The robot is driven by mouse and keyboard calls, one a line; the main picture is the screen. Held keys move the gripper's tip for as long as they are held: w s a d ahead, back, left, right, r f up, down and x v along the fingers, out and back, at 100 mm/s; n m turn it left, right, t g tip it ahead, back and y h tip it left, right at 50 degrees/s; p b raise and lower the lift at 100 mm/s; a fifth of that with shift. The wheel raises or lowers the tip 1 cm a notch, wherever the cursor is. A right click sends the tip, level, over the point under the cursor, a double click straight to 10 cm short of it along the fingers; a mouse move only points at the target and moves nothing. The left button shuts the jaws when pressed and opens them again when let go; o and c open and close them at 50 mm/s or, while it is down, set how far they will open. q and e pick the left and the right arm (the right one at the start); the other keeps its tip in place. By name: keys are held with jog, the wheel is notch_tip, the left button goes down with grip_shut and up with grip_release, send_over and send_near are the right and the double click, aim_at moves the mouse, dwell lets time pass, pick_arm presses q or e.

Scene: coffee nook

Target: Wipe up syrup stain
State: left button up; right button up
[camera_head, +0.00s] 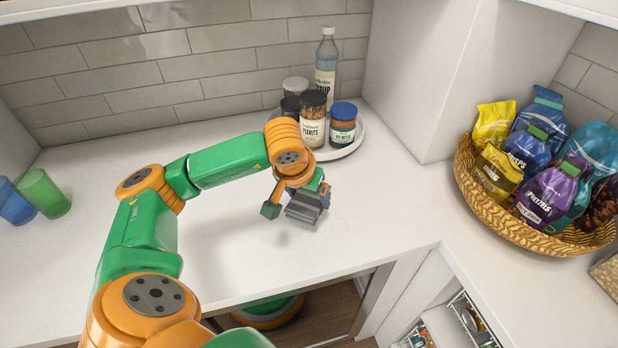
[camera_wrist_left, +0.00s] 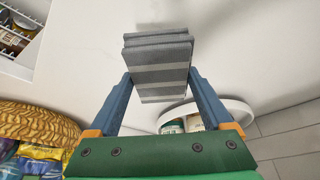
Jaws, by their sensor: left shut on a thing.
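My left gripper (camera_head: 297,204) is shut on a grey folded cloth (camera_head: 306,207) and holds it above the white counter (camera_head: 225,255). The cloth's shadow falls on the counter below and to the left, so it seems apart from the surface. In the left wrist view the cloth (camera_wrist_left: 158,66), grey with paler bands, sits between the two blue fingers of my gripper (camera_wrist_left: 161,82). I see no clear syrup stain in either view. A syrup bottle (camera_head: 326,66) stands at the back near the wall. My right gripper is not in view.
A round white tray (camera_head: 349,146) holds the bottle and several jars behind my gripper. A wicker basket (camera_head: 500,222) of snack bags is at right. Green (camera_head: 44,193) and blue (camera_head: 14,204) cups are at far left. The counter's front middle is clear.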

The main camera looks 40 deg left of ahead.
pick_arm(q)
jog(key=shift+s+a+r+p, duration=0.1)
jog(key=shift+r+p, duration=0.8)
jog(key=shift+r, duration=0.7)
